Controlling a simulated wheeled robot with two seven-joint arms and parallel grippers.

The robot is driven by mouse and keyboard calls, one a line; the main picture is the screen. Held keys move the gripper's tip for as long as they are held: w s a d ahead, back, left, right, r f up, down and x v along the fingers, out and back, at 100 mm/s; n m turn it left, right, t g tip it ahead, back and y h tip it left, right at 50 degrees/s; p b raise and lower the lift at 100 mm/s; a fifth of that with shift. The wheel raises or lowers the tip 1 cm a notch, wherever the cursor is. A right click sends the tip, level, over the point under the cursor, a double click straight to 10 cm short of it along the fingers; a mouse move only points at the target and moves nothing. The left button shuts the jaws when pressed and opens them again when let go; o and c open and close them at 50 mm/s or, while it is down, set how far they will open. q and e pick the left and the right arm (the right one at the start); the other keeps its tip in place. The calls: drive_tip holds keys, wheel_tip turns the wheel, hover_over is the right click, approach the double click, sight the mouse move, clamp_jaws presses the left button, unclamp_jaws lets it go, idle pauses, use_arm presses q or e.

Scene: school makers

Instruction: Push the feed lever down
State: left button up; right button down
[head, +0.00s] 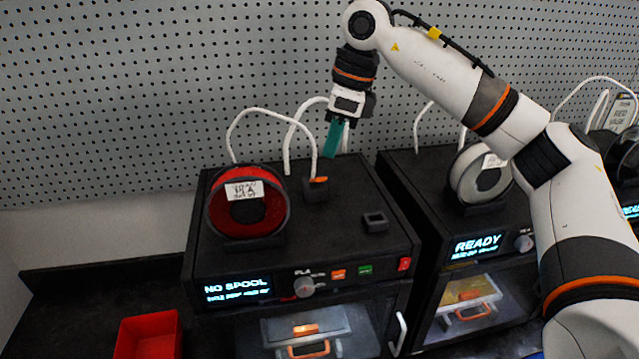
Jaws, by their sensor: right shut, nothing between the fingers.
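The left printer (345,230) is a black box whose display reads "NO SPOOL". A small black feeder block with an orange lever (318,180) stands on its top, and a white tube runs into it. A red spool (240,208) with a white label sits on a holder to the left of it. My right gripper (329,152) has teal fingers pointing down. It is shut and empty, above and slightly right of the orange lever, and looks apart from it. My left gripper is not in view.
A second printer showing "READY" (478,246) with a white spool (478,175) stands on the right. A small black square holder (375,221) sits on the left printer's top. White tubes arch near my gripper. A red bin (149,335) is at the lower left, and a pegboard (130,90) is behind.

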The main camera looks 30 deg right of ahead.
sight(318, 180)
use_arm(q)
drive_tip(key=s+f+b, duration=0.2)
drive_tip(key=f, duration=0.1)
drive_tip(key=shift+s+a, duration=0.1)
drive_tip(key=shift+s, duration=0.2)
use_arm(e)
drive_tip(key=x, duration=0.4)
drive_tip(key=shift+s, duration=0.1)
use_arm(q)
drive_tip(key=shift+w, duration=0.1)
use_arm(e)
wheel_tip(318, 180, down, 4)
drive_tip(key=b, duration=0.3)
drive_tip(key=shift+r, duration=0.15)
drive_tip(key=shift+r+p, duration=0.3)
drive_tip(key=shift+p, duration=0.05)
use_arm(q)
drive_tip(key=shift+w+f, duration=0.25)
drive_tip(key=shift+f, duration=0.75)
use_arm(e)
drive_tip(key=shift+s+d+r, duration=0.25)
drive_tip(key=shift+s+d, duration=0.2)
drive_tip(key=shift+d, duration=0.25)
drive_tip(key=shift+s+d+r, duration=0.3)
drive_tip(key=shift+s+d, duration=0.15)
drive_tip(key=shift+d, duration=0.2)
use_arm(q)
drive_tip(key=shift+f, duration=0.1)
use_arm(e)
drive_tip(key=shift+w+a+r, duration=0.1)
